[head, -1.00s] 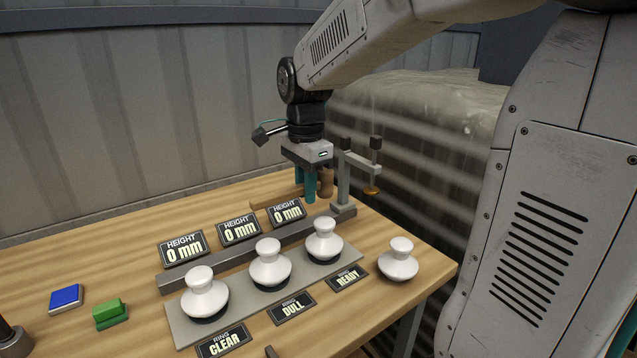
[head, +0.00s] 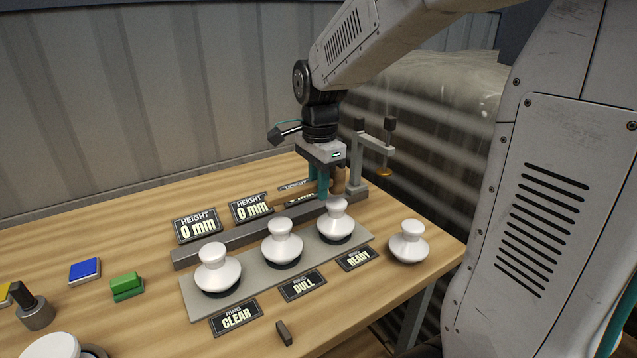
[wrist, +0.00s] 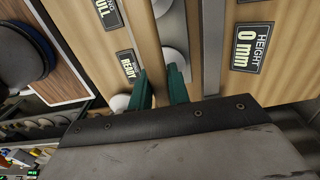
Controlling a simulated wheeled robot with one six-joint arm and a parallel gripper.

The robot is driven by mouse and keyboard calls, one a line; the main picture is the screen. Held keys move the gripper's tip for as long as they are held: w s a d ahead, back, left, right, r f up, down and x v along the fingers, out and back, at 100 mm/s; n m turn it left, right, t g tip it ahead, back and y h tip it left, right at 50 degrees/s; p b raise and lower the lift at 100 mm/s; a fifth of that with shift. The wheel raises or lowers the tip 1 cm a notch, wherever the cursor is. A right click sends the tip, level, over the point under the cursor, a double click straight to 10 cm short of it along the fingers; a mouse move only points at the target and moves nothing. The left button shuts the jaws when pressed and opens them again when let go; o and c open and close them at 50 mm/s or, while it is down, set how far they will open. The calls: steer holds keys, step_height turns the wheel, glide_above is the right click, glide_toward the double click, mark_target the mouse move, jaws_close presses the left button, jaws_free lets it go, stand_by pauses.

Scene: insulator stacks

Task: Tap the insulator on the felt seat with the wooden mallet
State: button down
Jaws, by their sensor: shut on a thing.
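My gripper (head: 324,192) is shut on the wooden mallet (head: 292,199) and holds it near the back bar, above the right end of the grey strip. The mallet's handle points left and its head is at the right, partly behind the fingers. White insulators stand upright on dark pads along the grey strip: one by the CLEAR plate (head: 217,268), one by DULL (head: 282,241), one by READY (head: 336,221). The READY one is just below and in front of my fingers.
Another insulator (head: 408,243) stands on the table at the right. A dark bar (head: 225,247) with HEIGHT displays and a grey stand (head: 357,165) are behind. Blue (head: 85,269) and green (head: 127,284) blocks lie left.

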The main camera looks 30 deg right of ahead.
steer(key=shift+r, duration=1.85)
stand_by(0.9)
